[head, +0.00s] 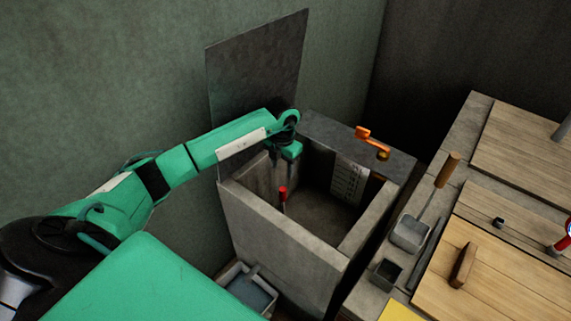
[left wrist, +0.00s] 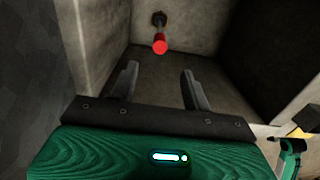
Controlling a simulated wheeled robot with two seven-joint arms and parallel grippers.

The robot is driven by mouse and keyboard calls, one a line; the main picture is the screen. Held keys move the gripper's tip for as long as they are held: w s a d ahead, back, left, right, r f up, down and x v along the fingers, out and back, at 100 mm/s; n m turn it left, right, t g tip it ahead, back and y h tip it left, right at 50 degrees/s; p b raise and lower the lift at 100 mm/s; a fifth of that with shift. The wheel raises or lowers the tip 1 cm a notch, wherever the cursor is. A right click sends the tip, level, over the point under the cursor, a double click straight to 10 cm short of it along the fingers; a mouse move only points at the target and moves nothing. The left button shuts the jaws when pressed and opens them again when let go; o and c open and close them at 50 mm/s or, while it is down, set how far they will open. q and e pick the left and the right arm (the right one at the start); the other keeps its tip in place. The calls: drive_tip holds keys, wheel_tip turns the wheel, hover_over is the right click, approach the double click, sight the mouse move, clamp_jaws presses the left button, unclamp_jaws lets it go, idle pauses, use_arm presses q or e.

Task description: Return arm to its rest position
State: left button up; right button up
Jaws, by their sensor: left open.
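My left arm reaches in from the left in the head view. My left gripper (head: 287,167) hangs over the inside of an open grey stone bin (head: 290,237). In the left wrist view my left gripper (left wrist: 160,88) has its two fingers apart with nothing between them. My right gripper is not in view.
A dark upright lid panel (head: 257,75) stands behind the bin. An orange handle (head: 370,137) sits on the bin's back ledge. At right a counter holds a scoop (head: 411,233), wooden boards (head: 515,255) and a small dark box (head: 386,273). A small tub (head: 247,289) lies below the bin.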

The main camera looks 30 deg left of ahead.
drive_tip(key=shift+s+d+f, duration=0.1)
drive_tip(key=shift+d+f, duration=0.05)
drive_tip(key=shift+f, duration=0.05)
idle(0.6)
